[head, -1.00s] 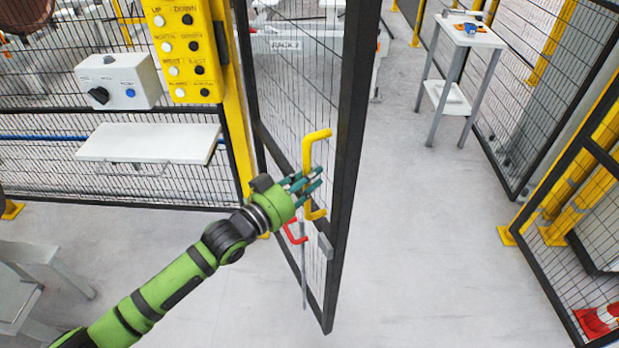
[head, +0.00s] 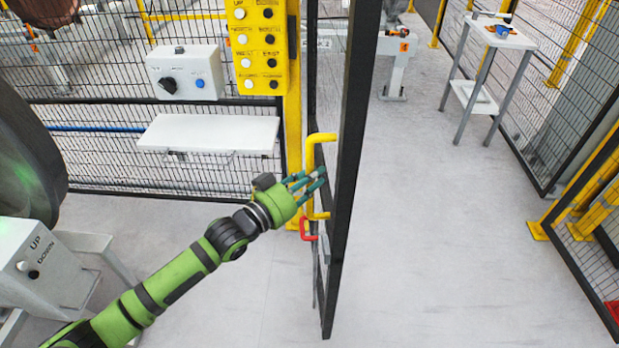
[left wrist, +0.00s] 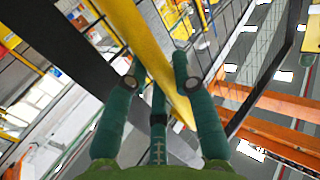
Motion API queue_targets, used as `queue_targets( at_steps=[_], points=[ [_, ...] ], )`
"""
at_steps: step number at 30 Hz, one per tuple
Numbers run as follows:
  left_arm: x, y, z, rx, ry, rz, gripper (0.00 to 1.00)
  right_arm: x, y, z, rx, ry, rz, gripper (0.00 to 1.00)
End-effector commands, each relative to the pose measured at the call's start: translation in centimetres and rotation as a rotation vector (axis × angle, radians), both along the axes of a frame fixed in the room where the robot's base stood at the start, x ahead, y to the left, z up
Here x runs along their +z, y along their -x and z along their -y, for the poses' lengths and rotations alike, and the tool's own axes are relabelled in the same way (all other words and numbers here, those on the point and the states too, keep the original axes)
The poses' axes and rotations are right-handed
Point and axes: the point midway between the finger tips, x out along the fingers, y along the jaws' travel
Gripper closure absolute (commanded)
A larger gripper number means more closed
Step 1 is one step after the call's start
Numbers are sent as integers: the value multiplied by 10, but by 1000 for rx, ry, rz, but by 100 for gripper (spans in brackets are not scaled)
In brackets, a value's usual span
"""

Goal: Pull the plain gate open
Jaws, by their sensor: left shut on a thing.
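The plain gate (head: 346,200) is a black-framed mesh panel, seen nearly edge-on in the head view, swung away from the fence line. Its yellow pull handle (head: 314,150) stands upright on the near face. My left gripper (head: 312,184) is shut on the lower part of this handle; its fingers lie either side of the yellow bar (left wrist: 158,60) in the left wrist view. A red latch handle (head: 308,226) sits just below on the gate. My right gripper is not in view.
A yellow push-button panel (head: 258,45) and a grey control box (head: 187,75) are on the fence at left, above a white shelf (head: 210,134). Open grey floor (head: 420,200) lies right of the gate. A white table (head: 492,35) stands at the back right.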

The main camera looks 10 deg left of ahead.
Motion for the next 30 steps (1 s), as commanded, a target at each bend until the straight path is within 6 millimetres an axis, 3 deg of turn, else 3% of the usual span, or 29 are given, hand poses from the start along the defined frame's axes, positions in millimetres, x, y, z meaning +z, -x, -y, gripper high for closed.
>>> queue_targets(
  at_steps=[13, 14, 15, 16, 26, 30],
  points=[
    [0, -1, -1, 1, -1, -2, 100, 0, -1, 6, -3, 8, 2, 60],
    [0, -1, -1, 1, -1, -2, 70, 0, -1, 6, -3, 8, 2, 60],
    [0, -1, -1, 1, -1, -1, 54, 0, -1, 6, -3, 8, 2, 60],
    [0, -1, -1, 1, -1, -1, 49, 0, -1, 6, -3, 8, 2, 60],
    [0, 0, -1, 1, -1, 1, 49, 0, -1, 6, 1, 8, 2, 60],
    [-1, 10, -9, 2, -2, -2, 49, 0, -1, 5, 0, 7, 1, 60]
  ],
)
